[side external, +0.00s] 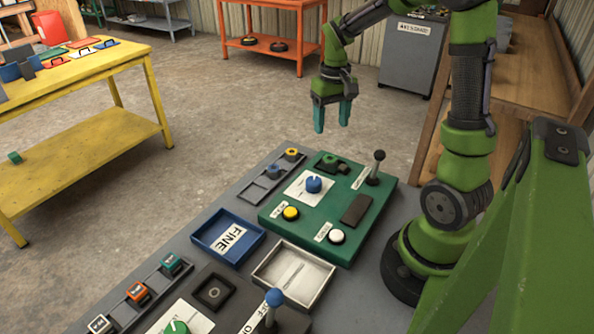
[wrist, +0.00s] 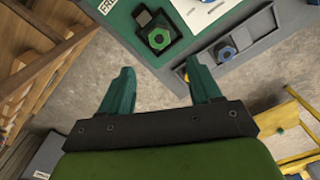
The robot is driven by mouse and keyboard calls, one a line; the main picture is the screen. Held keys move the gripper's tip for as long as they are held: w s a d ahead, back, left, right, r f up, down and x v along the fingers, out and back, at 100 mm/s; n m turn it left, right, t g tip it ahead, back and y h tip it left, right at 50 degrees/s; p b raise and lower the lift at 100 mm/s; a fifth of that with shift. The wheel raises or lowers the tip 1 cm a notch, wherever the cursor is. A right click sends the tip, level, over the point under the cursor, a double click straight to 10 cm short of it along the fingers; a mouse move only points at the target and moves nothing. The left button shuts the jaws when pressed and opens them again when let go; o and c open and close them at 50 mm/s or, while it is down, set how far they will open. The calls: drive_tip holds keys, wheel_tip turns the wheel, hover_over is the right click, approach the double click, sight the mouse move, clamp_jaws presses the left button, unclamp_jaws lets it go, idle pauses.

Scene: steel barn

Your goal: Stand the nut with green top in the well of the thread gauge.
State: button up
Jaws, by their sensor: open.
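A hex nut with a green top (wrist: 159,39) is at a dark fixture (wrist: 143,17) on the green panel, in the wrist view. The fixture looks like the thread gauge, but I cannot tell whether the nut is seated in a well. In the side view the nut (side external: 330,159) is small and dark at the panel's far end. My gripper (side external: 332,118) is open and empty, held in the air beyond that end. Its two teal fingers also show in the wrist view (wrist: 160,68), apart from the nut.
A grey rack (side external: 253,190) beside the panel (side external: 375,215) holds a blue-topped nut (wrist: 225,50) and a yellow one (side external: 291,154). A black-knobbed lever (side external: 376,168) stands on the panel. A blue tray (side external: 210,257) and grey tray (side external: 318,287) lie nearer the camera.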

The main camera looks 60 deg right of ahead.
drive_tip(key=s+a+r+t, duration=0.2)
drive_tip(key=a+r, duration=0.1)
drive_tip(key=a, duration=0.3)
drive_tip(key=s+a+r+n+t+y, duration=0.1)
drive_tip(key=s+a+r+t, duration=0.1)
drive_tip(key=a, duration=0.5)
drive_tip(key=s+a+r+n+t+y, duration=0.1)
drive_tip(key=s+a+r+t, duration=0.2)
drive_tip(key=a+r, duration=0.2)
drive_tip(key=shift+s+a, duration=0.3)
drive_tip(key=shift+a, duration=0.75)
